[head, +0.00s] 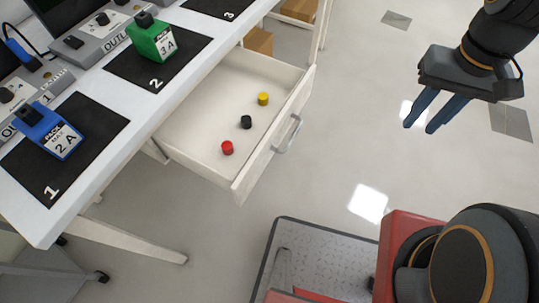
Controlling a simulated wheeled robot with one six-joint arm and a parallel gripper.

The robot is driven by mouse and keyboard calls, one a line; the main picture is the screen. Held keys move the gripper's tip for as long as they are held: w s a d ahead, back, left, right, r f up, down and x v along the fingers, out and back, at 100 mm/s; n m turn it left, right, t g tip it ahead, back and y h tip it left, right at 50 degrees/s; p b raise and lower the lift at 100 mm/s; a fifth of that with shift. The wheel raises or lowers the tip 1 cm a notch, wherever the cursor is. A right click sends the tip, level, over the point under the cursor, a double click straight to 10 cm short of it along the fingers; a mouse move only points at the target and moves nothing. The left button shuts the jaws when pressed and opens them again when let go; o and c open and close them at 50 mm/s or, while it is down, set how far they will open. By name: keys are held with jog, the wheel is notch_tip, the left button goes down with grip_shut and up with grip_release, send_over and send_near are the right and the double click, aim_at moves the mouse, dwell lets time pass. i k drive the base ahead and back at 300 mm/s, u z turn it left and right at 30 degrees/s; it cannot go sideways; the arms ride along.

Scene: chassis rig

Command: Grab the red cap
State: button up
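The red cap (227,148) lies in an open white drawer (195,155), nearest the drawer's front end in the picture. A black cap (246,122) and a yellow cap (263,99) lie in the same drawer, in a row going up and right from the red one. My gripper (419,128) is at the upper right, over the floor and well to the right of the drawer. Its two blue fingers are apart with nothing between them.
The drawer's handle (289,135) faces right. The white table (110,160) carries black mats, a blue pack (50,133) and a green pack (151,40). Open floor (345,110) lies between drawer and gripper. Cardboard boxes (259,41) sit behind the drawer.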

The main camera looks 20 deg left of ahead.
aim_at(227, 146)
jog(key=k, duration=0.3)
jog(key=u, duration=1.1)
jog(key=i, duration=0.5)
jog(key=z, duration=0.55)
jog(key=k, duration=1.3)
jog(key=u, duration=0.1)
jog(key=i, duration=0.85)
jog(key=u, duration=0.75)
